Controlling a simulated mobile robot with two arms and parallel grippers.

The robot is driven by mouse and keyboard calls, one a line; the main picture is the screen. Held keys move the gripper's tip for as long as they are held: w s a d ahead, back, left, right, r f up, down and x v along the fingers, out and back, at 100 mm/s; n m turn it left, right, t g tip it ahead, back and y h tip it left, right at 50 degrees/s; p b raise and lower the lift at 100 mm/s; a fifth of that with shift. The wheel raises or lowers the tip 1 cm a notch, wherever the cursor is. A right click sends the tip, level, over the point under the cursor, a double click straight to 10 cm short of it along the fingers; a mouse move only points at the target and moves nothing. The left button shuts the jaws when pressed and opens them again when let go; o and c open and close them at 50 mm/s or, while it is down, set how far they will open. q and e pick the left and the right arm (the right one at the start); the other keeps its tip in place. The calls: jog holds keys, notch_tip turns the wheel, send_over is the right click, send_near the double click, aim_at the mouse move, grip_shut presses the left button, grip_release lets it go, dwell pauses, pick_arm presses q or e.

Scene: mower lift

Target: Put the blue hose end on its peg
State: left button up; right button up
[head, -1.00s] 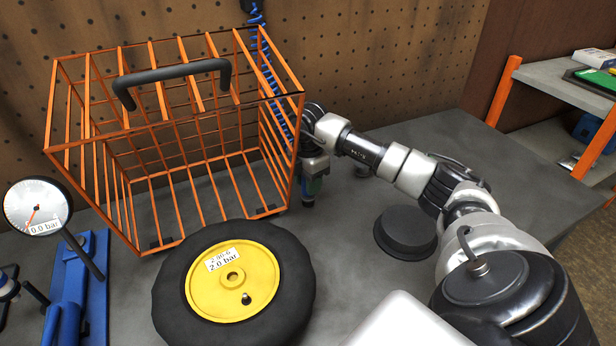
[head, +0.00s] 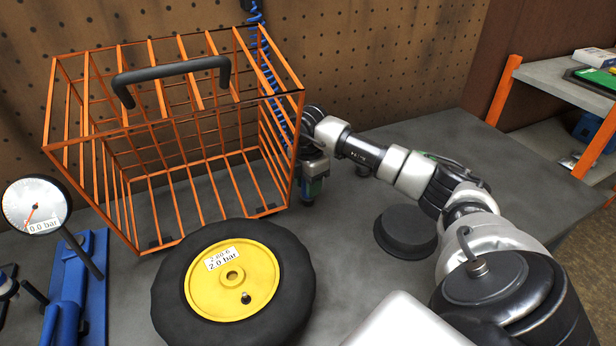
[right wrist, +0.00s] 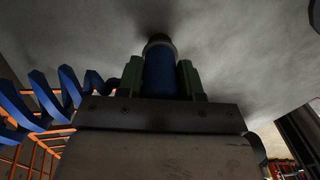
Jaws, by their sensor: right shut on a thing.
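My right gripper (head: 308,196) points down beside the right side of the orange wire cage, low over the bench. In the right wrist view the gripper (right wrist: 162,80) is shut, its green fingers either side of the blue hose end (right wrist: 159,70), which has a dark round tip. The blue coiled hose (head: 270,60) hangs from the pegboard behind the cage; its coils also show in the right wrist view (right wrist: 68,88). My left gripper is out of view.
The orange cage (head: 44,150) stands close left of my right gripper. A tyre with a yellow rim (head: 232,283) lies in front. A dark round disc (head: 405,232) is to the right. A gauge (head: 36,206) stands at left. Bare bench lies between cage and disc.

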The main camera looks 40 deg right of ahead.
jog(key=o, duration=0.7)
jog(key=shift+r+p, duration=4.55)
jog(key=shift+r, duration=0.95)
